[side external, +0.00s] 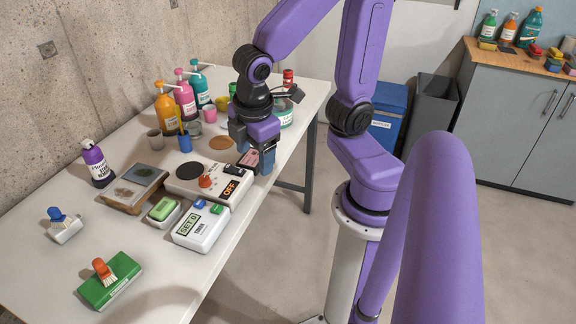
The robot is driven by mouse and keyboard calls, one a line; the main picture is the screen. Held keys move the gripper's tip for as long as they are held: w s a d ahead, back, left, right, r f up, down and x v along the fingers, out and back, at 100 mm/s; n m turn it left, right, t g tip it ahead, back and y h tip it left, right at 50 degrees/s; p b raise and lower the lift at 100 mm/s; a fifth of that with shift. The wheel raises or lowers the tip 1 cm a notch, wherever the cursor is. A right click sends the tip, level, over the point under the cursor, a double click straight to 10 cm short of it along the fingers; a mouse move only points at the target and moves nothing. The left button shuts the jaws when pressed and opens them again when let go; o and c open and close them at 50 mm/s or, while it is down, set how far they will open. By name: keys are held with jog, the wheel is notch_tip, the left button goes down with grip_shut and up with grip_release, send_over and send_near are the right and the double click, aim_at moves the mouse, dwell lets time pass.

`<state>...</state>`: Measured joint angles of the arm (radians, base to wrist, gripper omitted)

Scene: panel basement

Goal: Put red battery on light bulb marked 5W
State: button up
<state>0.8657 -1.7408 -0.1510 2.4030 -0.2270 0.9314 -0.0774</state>
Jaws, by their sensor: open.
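My gripper (254,156) is open and points down over the right part of the white table, near its front edge. A small pinkish-red item (249,160) shows between or just behind the fingers. It is partly hidden, and I cannot tell whether it is the red battery or whether the fingers touch it. I cannot make out a light bulb marked 5W in this view. Part of the table behind my gripper and wrist is hidden.
On the white table (40,268), a white box marked OFF (182,184) with a red knob lies left of my gripper. A white SET 0 device (196,238) is in front. Orange (166,113), pink (184,97) and teal (200,92) pump bottles stand behind.

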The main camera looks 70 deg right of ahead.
jog(key=s+a+g+y, duration=0.1)
jog(key=s+a+y, duration=0.1)
jog(key=s, duration=0.6)
jog(key=shift+a+r, duration=0.15)
dwell(0.8)
